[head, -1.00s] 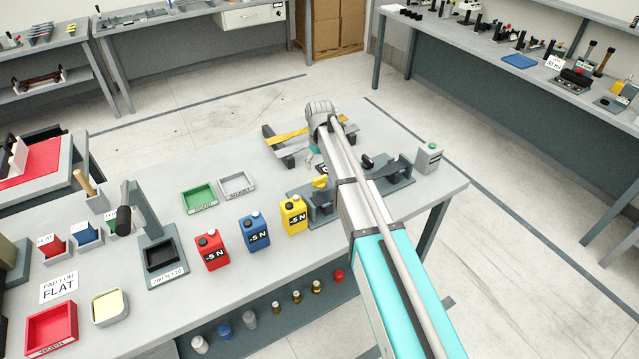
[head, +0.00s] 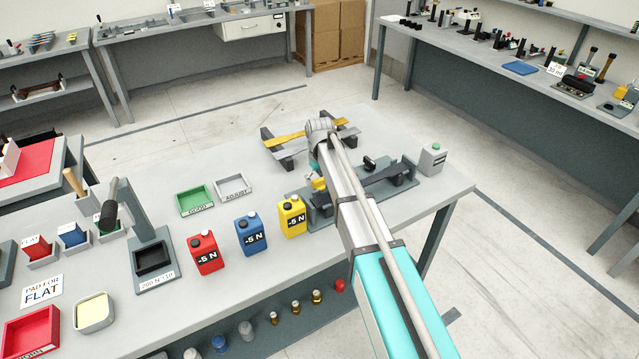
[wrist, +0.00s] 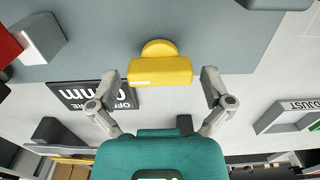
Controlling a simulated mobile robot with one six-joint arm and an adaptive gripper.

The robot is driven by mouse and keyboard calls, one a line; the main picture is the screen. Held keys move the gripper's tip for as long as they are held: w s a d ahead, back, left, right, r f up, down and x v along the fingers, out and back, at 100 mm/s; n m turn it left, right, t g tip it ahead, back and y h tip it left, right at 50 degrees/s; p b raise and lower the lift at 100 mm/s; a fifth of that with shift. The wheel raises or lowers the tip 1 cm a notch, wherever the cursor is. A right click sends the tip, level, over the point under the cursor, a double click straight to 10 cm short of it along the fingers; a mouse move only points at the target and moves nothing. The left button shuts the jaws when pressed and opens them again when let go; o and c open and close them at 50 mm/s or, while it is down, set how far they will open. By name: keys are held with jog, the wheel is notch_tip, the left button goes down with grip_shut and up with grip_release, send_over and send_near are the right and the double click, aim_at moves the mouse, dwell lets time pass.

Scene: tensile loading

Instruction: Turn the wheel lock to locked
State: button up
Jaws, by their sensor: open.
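The wheel lock appears to be the yellow bar-shaped handle (wrist: 160,71) on a round yellow hub, mounted on a grey plate in the wrist view. My gripper (wrist: 158,77) is open, with one fingertip on each side of the handle. The fingers look apart from it, with a gap at each end. In the head view, a small yellow part (head: 318,184) shows beside my arm on the grey fixture (head: 378,186). My arm covers part of that fixture and most of my gripper there. I cannot read the lock's position from any marking.
Red (head: 206,254), blue (head: 251,233) and yellow (head: 292,215) canisters stand left of the fixture. Green (head: 195,200) and grey (head: 234,188) trays lie behind them. A black sign (wrist: 95,94) lies near my left finger.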

dwell(0.3)
jog(key=c, duration=1)
jog(key=shift+o, duration=0.2)
jog(key=shift+n, duration=0.3)
jog(key=o, duration=1)
jog(key=shift+c, duration=0.2)
